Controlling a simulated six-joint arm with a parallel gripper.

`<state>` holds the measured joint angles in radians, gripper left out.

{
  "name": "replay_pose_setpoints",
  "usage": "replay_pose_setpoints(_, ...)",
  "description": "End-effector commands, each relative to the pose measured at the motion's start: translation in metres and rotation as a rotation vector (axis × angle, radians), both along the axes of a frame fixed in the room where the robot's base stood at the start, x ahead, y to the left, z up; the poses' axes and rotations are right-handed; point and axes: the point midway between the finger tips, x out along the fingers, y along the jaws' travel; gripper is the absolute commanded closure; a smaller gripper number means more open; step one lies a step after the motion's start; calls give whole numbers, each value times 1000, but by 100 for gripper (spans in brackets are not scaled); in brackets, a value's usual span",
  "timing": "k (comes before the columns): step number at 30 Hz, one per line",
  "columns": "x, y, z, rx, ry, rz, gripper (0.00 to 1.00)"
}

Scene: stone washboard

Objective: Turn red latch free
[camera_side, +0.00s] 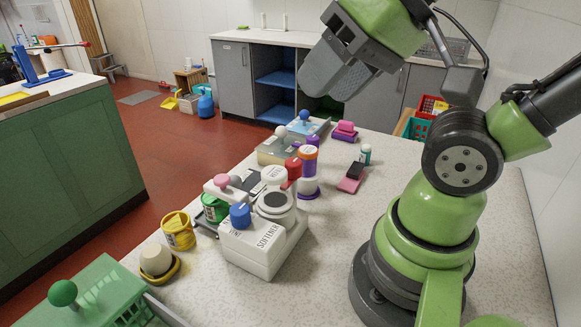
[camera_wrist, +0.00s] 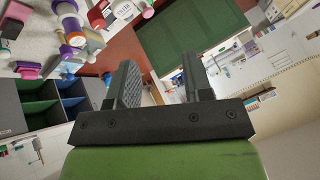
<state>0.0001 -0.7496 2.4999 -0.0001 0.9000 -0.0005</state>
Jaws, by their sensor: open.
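A red knob-like piece (camera_side: 293,168), which looks like the red latch, sits in the row of dispensers on the counter in the side view. It is beside a white round lid (camera_side: 273,174) with lettering and an orange-topped purple container (camera_side: 309,158). Its exact turn is too small to tell. A red patch among the dispensers also shows in the wrist view (camera_wrist: 97,15), near the top left. My gripper (camera_side: 328,82) is high above and behind the row, well apart from it. In the wrist view its two dark fingers (camera_wrist: 158,65) are spread with nothing between them.
A white softener dispenser (camera_side: 262,245) with a blue knob (camera_side: 240,215) stands in front. A yellow tin (camera_side: 178,231) and green rack (camera_side: 95,295) are at the left. A pink and black brush (camera_side: 352,177) lies to the right, with bare counter (camera_side: 330,235) around it.

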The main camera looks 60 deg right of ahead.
Motion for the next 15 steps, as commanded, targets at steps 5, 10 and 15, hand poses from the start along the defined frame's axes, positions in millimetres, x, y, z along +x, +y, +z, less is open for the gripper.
replay_pose_setpoints(5, 12, -7, -3, -55, 51, 30, 54)
replay_pose_setpoints(10, 45, -29, -18, -193, 200, 144, 54)
replay_pose_setpoints(15, 78, -61, -49, -300, 372, 313, 54)
